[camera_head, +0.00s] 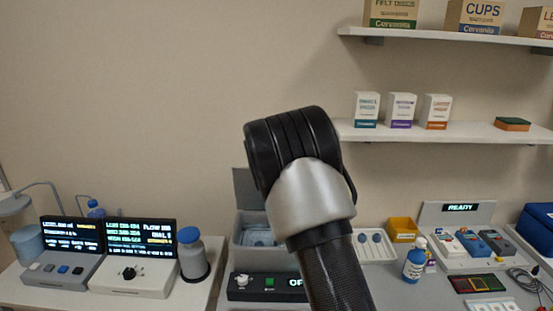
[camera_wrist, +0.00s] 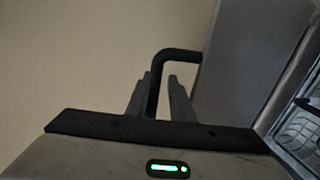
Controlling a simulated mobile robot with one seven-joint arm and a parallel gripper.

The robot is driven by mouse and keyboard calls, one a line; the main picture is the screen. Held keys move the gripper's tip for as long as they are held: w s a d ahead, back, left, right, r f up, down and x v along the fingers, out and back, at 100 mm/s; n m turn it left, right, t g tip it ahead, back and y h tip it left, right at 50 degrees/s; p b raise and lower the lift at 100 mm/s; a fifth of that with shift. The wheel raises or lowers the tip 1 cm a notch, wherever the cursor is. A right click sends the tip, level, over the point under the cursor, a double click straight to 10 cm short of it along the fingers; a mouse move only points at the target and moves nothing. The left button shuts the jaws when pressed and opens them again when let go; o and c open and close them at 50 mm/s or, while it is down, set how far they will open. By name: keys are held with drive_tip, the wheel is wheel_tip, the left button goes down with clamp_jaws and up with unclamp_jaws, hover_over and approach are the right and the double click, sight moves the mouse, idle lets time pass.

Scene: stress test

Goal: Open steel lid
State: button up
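The steel lid (camera_wrist: 245,65) is a grey plate at the upper right of the wrist view. In the head view the lid (camera_head: 246,188) stands raised at the back of a grey box (camera_head: 240,250), partly hidden by my arm. A black bent handle (camera_wrist: 180,55) extends from the lid. My gripper (camera_wrist: 160,76) has one grey finger on each side of the handle. A narrow gap shows between the handle and the right finger, so the fingers look open around it. In the head view my arm hides the gripper.
A wire rack (camera_wrist: 300,128) shows inside the box. A black control panel (camera_head: 258,287) lies in front of the box. Shelves (camera_head: 460,134) hang above right.

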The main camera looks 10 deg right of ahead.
drive_tip(key=v, duration=1.7)
drive_tip(key=shift+r+b, duration=0.15)
drive_tip(key=shift+b, duration=0.2)
